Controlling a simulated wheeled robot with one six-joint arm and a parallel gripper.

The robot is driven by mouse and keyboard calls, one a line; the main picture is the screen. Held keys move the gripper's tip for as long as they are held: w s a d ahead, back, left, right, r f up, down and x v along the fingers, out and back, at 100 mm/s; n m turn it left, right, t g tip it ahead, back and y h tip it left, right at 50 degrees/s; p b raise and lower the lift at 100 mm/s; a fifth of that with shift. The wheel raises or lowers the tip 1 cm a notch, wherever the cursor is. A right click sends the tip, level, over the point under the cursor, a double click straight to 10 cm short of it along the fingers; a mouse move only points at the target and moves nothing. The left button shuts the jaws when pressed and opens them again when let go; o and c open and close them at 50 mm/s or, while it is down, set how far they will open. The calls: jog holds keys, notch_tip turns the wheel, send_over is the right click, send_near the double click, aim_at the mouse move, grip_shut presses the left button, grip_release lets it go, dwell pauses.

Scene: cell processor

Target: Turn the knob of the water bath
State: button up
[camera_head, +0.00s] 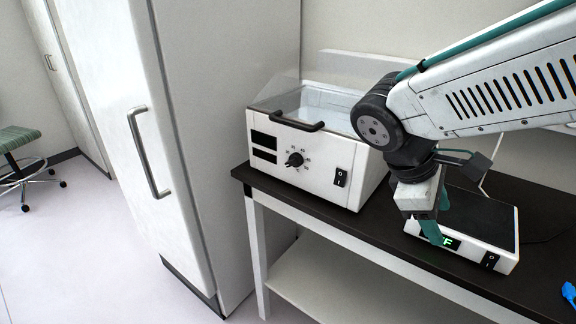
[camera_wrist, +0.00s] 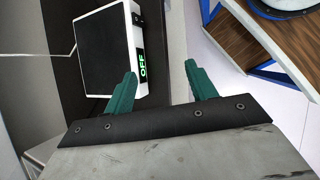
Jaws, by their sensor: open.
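The water bath (camera_head: 310,176) is a white box with a clear lid and a dark handle, standing on the dark bench in the head view. Its black knob (camera_head: 294,160) is on the front panel, with a printed scale around it and a power switch (camera_head: 341,177) to the right. My gripper (camera_head: 436,225) is to the right of the water bath, pointing down and apart from the knob. In the wrist view its two teal fingers (camera_wrist: 160,88) are spread with nothing between them. The water bath is not in the wrist view.
A white device with a black top (camera_head: 477,218) and a green "OFF" display (camera_wrist: 142,65) sits on the bench (camera_head: 385,252) by my gripper. A tall white cabinet (camera_head: 205,120) stands left of the bench. A blue object (camera_head: 569,294) lies at the right edge.

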jog(key=w+a+f+n+t+h, duration=0.3)
jog(key=w+a+n+t+h, duration=0.25)
jog(key=w+a+n, duration=0.6)
jog(key=n+t+y, duration=0.1)
jog(key=n+t, duration=0.8)
jog(key=n, duration=0.4)
send_near(290, 165)
jog(key=x, duration=0.9)
jog(key=shift+w+d, duration=0.25)
jog(key=c, duration=1)
